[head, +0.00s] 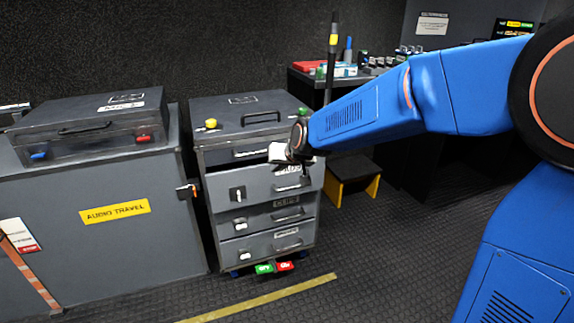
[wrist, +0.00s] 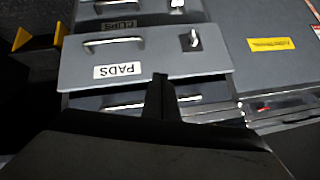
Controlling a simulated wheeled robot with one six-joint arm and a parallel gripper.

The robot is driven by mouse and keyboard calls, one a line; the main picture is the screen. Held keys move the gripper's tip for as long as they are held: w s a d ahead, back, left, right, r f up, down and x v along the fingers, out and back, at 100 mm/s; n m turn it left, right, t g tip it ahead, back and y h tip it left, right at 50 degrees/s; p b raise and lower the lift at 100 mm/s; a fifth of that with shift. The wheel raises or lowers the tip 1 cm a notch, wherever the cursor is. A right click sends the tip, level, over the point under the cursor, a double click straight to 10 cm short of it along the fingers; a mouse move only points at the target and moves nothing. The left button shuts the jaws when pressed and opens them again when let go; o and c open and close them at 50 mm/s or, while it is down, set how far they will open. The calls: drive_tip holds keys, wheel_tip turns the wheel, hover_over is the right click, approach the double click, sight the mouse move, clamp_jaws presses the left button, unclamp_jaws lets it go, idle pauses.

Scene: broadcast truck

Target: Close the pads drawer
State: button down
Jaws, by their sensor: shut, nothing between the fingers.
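The pads drawer (head: 255,187) is the second drawer front from the top of the grey wheeled cabinet (head: 207,128). It stands out past the fronts around it, so it is partly open. In the wrist view, which is upside down, its front (wrist: 205,62) shows a "PADS" label, a bar handle and a latch. My gripper (head: 283,153) is shut and empty, at the drawer's upper edge near its right half. In the wrist view the closed fingers (wrist: 160,82) overlap the drawer's edge; I cannot tell whether they touch it.
The clips drawer (head: 265,218) and a lower drawer (head: 265,243) sit flush below. A yellow knob (head: 211,123) is on the cabinet top. A grey case (head: 95,127) rests on the audio travel crate (head: 95,185) at left. A black step stool (head: 352,170) stands behind right. Floor in front is clear.

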drive_tip(key=s+d+m+t, duration=0.25)
drive_tip(key=d+m, duration=0.55)
drive_tip(key=m, duration=0.8)
drive_tip(key=w+r+x, duration=0.1)
drive_tip(key=r+x, duration=0.1)
drive_tip(key=x, duration=1.2)
drive_tip(key=shift+w+r+t+h, duration=0.15)
drive_tip(key=shift+w+t+h, duration=0.15)
drive_tip(key=shift+w+t, duration=0.15)
drive_tip(key=shift+w, duration=0.1)
